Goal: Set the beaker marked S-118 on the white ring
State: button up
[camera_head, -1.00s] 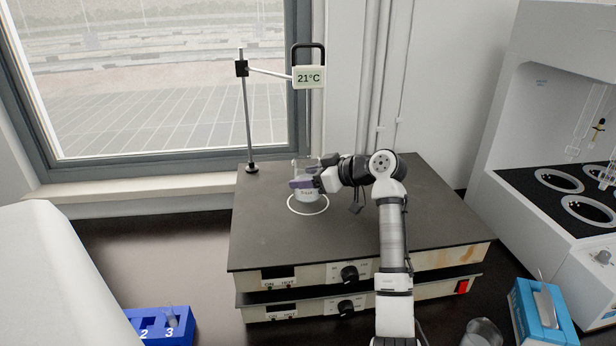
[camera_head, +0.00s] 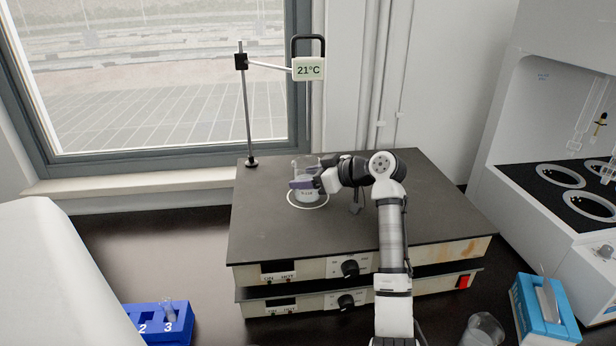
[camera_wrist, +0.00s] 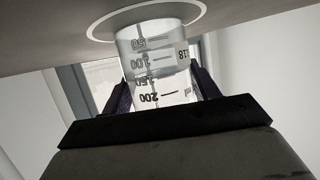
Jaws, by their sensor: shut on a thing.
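The beaker (camera_head: 306,196) is clear glass with a label, only partly readable, and stands upright over the white ring (camera_head: 308,207) on the dark hotplate top (camera_head: 290,240). In the wrist view the beaker (camera_wrist: 155,65) shows volume marks and a label ending in "18". Its base appears inside the white ring (camera_wrist: 200,22), at or very near the surface; I cannot tell whether it touches. My gripper (camera_head: 303,185) is shut on the beaker from the right side. In the wrist view its fingers (camera_wrist: 160,88) lie on both sides of the glass.
A thermometer display (camera_head: 308,69) reading 21°C hangs from a stand (camera_head: 247,110) behind the beaker. A blue rack (camera_head: 160,325) is at front left. A glass (camera_head: 483,330) and a blue box (camera_head: 541,310) are at front right. The hotplate's left side is clear.

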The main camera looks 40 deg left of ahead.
jog(key=o, duration=1.2)
jog(key=shift+o, duration=0.2)
jog(key=b+v, duration=0.4)
jog(key=v, duration=1)
